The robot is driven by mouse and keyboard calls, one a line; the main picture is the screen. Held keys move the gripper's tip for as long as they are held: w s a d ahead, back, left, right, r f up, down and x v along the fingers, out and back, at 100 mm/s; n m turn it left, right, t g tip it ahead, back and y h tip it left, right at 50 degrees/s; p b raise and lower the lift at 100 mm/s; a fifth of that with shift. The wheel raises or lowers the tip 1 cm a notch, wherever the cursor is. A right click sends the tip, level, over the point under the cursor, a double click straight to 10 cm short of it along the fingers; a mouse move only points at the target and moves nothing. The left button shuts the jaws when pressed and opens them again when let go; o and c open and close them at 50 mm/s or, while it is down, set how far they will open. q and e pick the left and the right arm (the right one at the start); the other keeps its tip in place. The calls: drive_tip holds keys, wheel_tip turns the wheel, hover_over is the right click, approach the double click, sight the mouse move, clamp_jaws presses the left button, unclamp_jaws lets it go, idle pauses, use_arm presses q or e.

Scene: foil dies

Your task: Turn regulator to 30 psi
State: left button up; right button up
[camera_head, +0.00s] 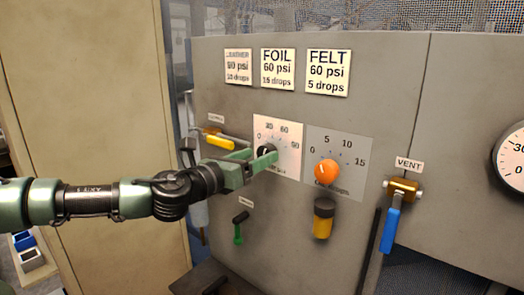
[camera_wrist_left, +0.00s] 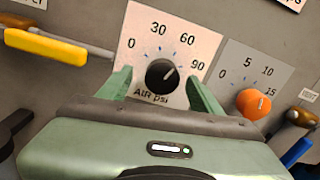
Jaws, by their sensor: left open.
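The air regulator is a black knob (camera_wrist_left: 162,76) on a white dial plate (camera_wrist_left: 140,40) marked 0, 30, 60, 90 and AIR psi. In the left wrist view its pale pointer mark points up and right, seemingly between 60 and 90. My left gripper (camera_wrist_left: 158,82) is open, with one green finger on each side of the knob. I cannot tell whether the fingers touch it. In the head view my left gripper (camera_head: 260,154) partly hides the knob and the dial plate (camera_head: 290,134). My right gripper is not in view.
An orange knob (camera_head: 326,171) on a grey 0–15 dial is just right. A yellow-handled valve (camera_head: 219,142) is at left, a green lever (camera_head: 239,228) below. A blue-handled vent valve (camera_head: 391,228) and round gauge (camera_head: 514,158) are farther right. Cards hang above, including FOIL (camera_head: 278,69), reading 60 psi.

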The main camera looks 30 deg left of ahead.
use_arm(q)
drive_tip(key=shift+w+d+f, duration=0.1)
drive_tip(key=shift+w+d, duration=0.15)
drive_tip(key=shift+w, duration=0.75)
